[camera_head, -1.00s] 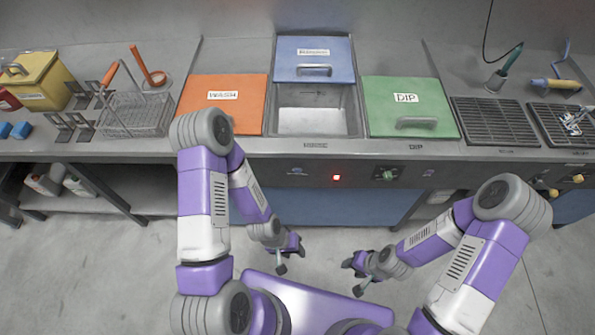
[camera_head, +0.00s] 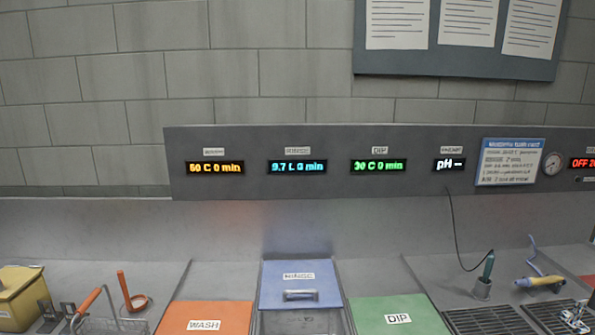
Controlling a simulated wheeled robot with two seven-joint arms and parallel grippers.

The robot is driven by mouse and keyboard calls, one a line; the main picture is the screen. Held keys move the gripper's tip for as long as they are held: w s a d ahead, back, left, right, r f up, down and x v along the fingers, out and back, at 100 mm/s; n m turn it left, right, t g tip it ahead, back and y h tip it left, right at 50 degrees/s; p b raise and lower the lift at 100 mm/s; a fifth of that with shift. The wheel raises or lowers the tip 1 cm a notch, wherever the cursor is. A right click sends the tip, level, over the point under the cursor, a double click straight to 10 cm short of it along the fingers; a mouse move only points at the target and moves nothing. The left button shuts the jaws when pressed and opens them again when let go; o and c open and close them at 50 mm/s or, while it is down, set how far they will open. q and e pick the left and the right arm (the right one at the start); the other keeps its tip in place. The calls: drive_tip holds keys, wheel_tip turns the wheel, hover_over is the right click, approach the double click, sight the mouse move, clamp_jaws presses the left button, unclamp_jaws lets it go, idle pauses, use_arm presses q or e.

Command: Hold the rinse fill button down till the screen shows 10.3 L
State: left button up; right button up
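The rinse screen (camera_head: 297,167) on the back panel reads 9.7 L 0 min in blue figures, under a small RINSE label (camera_head: 298,151). The blue rinse lid (camera_head: 300,290) lies toward the back, and part of the open rinse basin (camera_head: 300,321) shows in front of it. The rinse fill button and the front control panel are out of this view. Neither of my grippers shows in this view.
Beside the rinse screen are an orange screen (camera_head: 214,168) and a green screen (camera_head: 378,165). The orange WASH lid (camera_head: 206,316) and green DIP lid (camera_head: 398,315) flank the basin. A yellow box (camera_head: 18,297) and a wire basket stand at left; drain grates (camera_head: 488,321) are at right.

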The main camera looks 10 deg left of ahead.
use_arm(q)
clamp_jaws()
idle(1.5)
